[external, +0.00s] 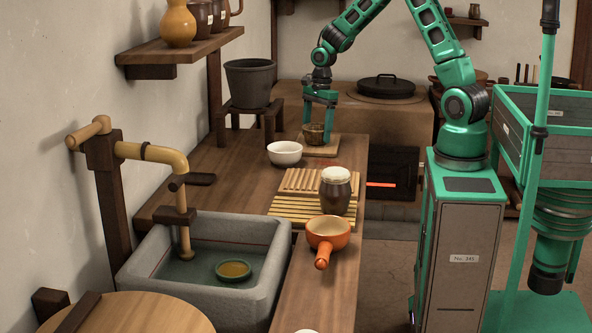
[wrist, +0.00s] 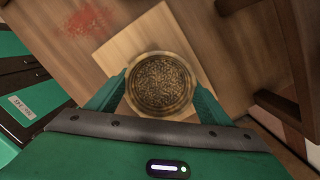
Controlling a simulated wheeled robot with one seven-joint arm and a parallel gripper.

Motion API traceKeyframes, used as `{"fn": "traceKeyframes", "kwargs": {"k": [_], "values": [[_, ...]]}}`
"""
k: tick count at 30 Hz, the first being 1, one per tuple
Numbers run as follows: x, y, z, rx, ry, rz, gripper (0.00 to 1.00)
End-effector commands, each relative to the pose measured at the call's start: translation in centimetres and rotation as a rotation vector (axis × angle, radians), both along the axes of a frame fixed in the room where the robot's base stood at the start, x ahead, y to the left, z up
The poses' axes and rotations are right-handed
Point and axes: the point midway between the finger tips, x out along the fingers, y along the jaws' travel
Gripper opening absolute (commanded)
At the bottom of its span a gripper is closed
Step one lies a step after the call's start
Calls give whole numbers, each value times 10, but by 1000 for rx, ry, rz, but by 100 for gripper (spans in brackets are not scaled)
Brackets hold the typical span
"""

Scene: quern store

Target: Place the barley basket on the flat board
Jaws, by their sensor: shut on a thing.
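The barley basket (external: 314,133) is a small round brown vessel at the back of the counter. In the wrist view the basket (wrist: 160,83) is filled with brown grain and seen from above. My gripper (external: 319,124) is shut on it, one finger on each side; it also shows in the wrist view (wrist: 160,92). The flat board (external: 325,150) is a pale square of wood under the basket, and it also shows in the wrist view (wrist: 125,50). The basket is over the board; I cannot tell whether it touches it.
A white bowl (external: 285,153) stands left of the board. Slatted racks (external: 300,207), a lidded dark jar (external: 335,190) and an orange pan (external: 328,232) are nearer the camera. A red spill (wrist: 88,19) marks the counter. A stool with a grey bucket (external: 250,82) stands behind.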

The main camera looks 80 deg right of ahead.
Motion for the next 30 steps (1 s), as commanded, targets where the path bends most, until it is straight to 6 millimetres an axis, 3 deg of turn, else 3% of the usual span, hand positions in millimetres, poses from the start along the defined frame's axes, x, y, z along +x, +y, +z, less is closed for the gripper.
{"fn": "traceKeyframes", "kwargs": {"k": [9,10,12,23,30], "values": [[0,0,-2,-1,-1,0,43],[0,0,-3,-1,-1,0,75],[0,0,-2,-1,-1,0,92],[0,0,1,-1,-1,-1,92],[-2,-4,34,-4,-4,-2,92]]}}
